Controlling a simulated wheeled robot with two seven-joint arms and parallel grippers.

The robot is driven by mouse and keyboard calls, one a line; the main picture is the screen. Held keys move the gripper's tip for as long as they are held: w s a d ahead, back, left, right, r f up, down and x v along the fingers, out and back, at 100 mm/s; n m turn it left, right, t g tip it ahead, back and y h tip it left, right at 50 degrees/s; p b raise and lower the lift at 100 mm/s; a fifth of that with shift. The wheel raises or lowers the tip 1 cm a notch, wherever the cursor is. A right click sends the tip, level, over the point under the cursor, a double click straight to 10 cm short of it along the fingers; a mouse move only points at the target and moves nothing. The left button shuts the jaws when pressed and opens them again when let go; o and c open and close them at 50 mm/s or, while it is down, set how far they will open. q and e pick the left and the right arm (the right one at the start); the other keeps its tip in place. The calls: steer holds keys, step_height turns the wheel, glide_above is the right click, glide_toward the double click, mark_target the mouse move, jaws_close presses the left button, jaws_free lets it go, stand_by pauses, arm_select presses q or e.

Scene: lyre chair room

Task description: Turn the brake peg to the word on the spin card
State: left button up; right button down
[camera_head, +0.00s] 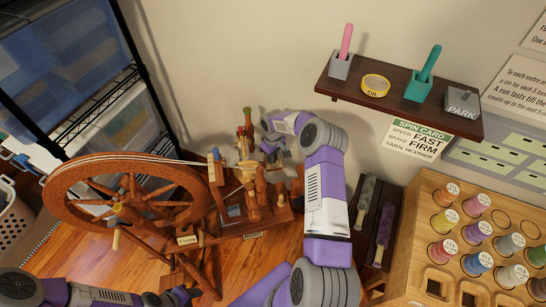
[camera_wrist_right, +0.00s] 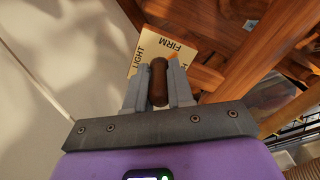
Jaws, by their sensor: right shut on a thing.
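The spinning wheel (camera_head: 120,205) stands at the left of the head view. My right gripper (camera_head: 268,148) is at its far side, partly hidden by the wheel's uprights. In the right wrist view the gripper (camera_wrist_right: 159,85) is shut on the brown brake peg (camera_wrist_right: 158,80). Beyond the peg is a cream dial plate (camera_wrist_right: 150,45) reading LIGHT at left and FIRM at upper right; a third word is mostly covered. An orange pointer tip (camera_wrist_right: 172,56) shows on the FIRM side. The spin card (camera_head: 418,139) reads SPEED FAST, BRAKE FIRM, YARN HEATHER. My left gripper (camera_head: 178,296) is low, its jaws unclear.
A dark shelf (camera_head: 345,87) above holds a pink handle, a yellow tin, a teal holder and a PARK block. A wooden rack (camera_head: 415,210) with several coloured bobbins stands at right. Wire shelving (camera_head: 100,110) and a white basket (camera_head: 12,215) are at left.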

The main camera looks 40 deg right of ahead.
steer(key=shift+n+b, duration=0.3)
steer(key=shift+n, duration=1.8)
steer(key=c, duration=1)
jaws_free()
steer(key=shift+r, duration=0.15)
step_height(320, 180, up, 7)
steer(key=shift+r+p, duration=0.2)
steer(key=shift+p, duration=0.95)
